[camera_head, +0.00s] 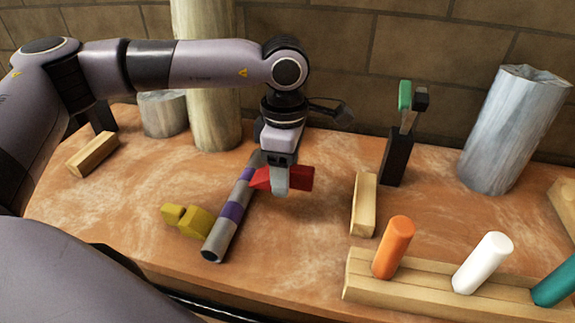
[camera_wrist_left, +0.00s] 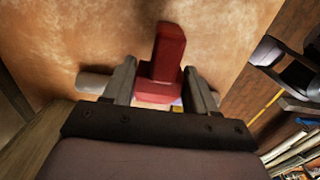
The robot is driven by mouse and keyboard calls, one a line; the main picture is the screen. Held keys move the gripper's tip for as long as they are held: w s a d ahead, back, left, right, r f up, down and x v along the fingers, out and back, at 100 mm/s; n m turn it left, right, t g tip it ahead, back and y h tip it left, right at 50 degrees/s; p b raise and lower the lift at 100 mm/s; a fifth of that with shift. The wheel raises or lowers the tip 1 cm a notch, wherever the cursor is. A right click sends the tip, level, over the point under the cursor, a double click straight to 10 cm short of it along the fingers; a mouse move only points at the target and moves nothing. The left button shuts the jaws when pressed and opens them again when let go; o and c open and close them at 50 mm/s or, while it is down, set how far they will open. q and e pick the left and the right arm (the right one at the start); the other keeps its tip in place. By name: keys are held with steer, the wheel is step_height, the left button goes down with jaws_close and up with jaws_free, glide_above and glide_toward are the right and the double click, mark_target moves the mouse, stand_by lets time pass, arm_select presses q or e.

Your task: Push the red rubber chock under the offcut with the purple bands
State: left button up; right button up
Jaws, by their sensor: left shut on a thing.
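The offcut with the purple bands (camera_head: 218,233) is a grey pipe piece lying on the table left of centre, its far end partly hidden behind my left gripper. My left gripper (camera_head: 281,180) points down just right of the offcut's far part and is shut on the red rubber chock (camera_head: 300,177). In the left wrist view the chock (camera_wrist_left: 164,58) sits between the two fingers (camera_wrist_left: 158,80), and a grey end of the offcut (camera_wrist_left: 93,82) shows beyond them. I cannot tell whether the chock touches the offcut or the table. My right gripper is not in view.
A yellow chock (camera_head: 193,220) lies left of the offcut. A wooden block (camera_head: 364,205) and a dark stand (camera_head: 397,155) are to the right. A wooden rack (camera_head: 420,284) with coloured pegs is at front right. A pole (camera_head: 210,110) and a grey cylinder (camera_head: 510,130) stand behind.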

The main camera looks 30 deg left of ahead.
mark_target(276, 211)
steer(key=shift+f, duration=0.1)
arm_select(q)
steer(key=shift+f+b, duration=0.2)
steer(key=shift+b, duration=0.15)
steer(key=shift+f+b, duration=0.8)
steer(key=shift+f, duration=0.1)
steer(key=shift+f+b, duration=2.3)
steer(key=shift+f, duration=0.5)
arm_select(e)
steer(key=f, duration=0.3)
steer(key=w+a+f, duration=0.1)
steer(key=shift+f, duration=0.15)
arm_select(q)
steer(key=shift+a, duration=0.3)
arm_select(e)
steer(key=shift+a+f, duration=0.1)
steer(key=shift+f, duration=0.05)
arm_select(q)
steer(key=shift+s+a, duration=0.2)
steer(key=shift+a, duration=0.4)
steer(key=o, duration=1.2)
